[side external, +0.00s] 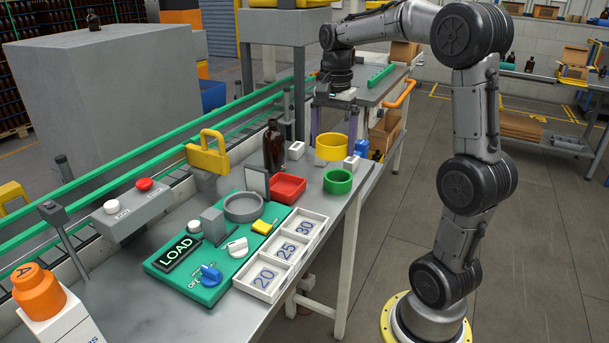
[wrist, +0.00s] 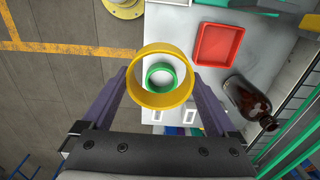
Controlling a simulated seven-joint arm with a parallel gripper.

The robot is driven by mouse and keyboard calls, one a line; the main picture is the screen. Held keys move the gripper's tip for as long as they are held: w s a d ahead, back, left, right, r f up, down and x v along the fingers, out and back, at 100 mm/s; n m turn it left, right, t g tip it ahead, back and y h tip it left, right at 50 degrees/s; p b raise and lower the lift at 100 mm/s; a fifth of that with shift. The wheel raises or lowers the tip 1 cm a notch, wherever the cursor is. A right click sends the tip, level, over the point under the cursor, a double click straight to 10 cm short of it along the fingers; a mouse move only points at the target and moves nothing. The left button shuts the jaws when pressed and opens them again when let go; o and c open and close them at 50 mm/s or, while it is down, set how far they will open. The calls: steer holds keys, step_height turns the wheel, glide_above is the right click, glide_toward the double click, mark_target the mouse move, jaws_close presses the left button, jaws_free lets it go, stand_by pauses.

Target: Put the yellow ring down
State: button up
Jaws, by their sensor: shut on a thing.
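The yellow ring (side external: 331,147) is held in the air above the table near its right end. My gripper (side external: 332,128) is shut on it, with one purple finger on each side. In the wrist view, the yellow ring (wrist: 161,97) sits between the two fingers of my gripper (wrist: 161,86). A green ring (side external: 338,182) rests on the table below it. In the wrist view, the green ring (wrist: 161,77) shows through the opening of the yellow ring.
A red tray (side external: 288,188) and an amber bottle (side external: 274,148) stand left of the rings. Small white blocks (side external: 351,163) are close by. A green panel (side external: 205,283) and a white tray marked 20, 25, 30 (side external: 262,279) lie nearer the front. The table's right edge is close.

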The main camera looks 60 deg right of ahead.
steer(key=w+d+f, duration=0.4)
steer(key=w+d, duration=0.1)
steer(key=w, duration=0.2)
glide_above(304, 176)
steer(key=f, duration=0.5)
steer(key=shift+s+a+f, duration=0.1)
steer(key=shift+s+f, duration=0.1)
steer(key=shift+f, duration=0.1)
steer(key=shift+w+f, duration=0.2)
steer(key=shift+f, duration=0.05)
steer(key=shift+w+d+f, duration=0.1)
steer(key=shift+d+f, duration=0.1)
steer(key=shift+f, duration=1.5)
steer(key=shift+f, duration=0.15)
